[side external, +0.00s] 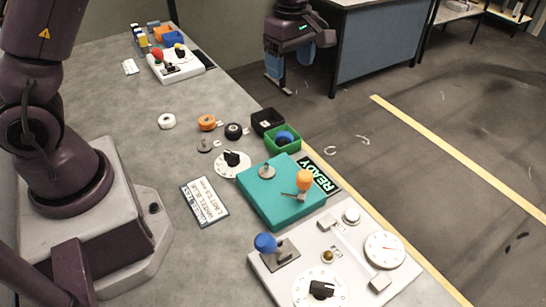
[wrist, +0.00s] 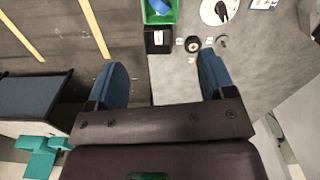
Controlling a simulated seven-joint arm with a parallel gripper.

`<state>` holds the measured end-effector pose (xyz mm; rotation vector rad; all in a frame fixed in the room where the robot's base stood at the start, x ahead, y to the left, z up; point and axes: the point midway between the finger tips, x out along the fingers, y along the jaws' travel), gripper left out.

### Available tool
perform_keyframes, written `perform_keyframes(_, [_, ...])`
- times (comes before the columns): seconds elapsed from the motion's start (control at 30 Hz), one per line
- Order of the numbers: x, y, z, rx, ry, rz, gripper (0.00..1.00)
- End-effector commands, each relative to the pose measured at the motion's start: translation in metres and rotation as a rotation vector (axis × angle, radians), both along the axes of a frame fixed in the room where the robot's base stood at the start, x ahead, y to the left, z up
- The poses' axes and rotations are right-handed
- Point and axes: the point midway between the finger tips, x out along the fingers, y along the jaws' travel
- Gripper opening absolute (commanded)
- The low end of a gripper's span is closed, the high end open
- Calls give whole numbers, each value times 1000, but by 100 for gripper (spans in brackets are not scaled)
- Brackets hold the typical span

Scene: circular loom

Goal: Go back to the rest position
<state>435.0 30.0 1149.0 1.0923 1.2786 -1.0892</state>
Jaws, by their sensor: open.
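My gripper (side external: 276,64) shows at the upper middle of the side external view, beyond the far edge of the grey table and above the floor. Its two blue fingers are wide apart with nothing between them. In the wrist view my gripper (wrist: 162,82) also shows both blue fingers spread, with the table edge and floor below. The teal box (side external: 272,200) with an orange-handled lever stands on the table at the right, well away from my gripper.
A black bin (side external: 267,119) and a green bin (side external: 295,143) stand at the table edge. A white panel (side external: 280,292) with a blue lever and dials is at the front. Spools and a white dial (side external: 228,170) lie mid-table. A blue-sided cabinet (side external: 376,46) stands behind my gripper.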

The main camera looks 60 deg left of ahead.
Motion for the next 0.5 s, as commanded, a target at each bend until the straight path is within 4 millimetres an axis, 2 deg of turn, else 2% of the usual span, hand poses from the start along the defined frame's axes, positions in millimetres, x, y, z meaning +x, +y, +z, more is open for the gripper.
perform_keyframes(0.17, [-22, -2, -10, -6, 39, -343, 76])
perform_keyframes(0.27, [-44, -6, 5, -13, 24, -588, 76])
perform_keyframes(0.5, [-114, -18, 58, 35, -82, -1190, 76])
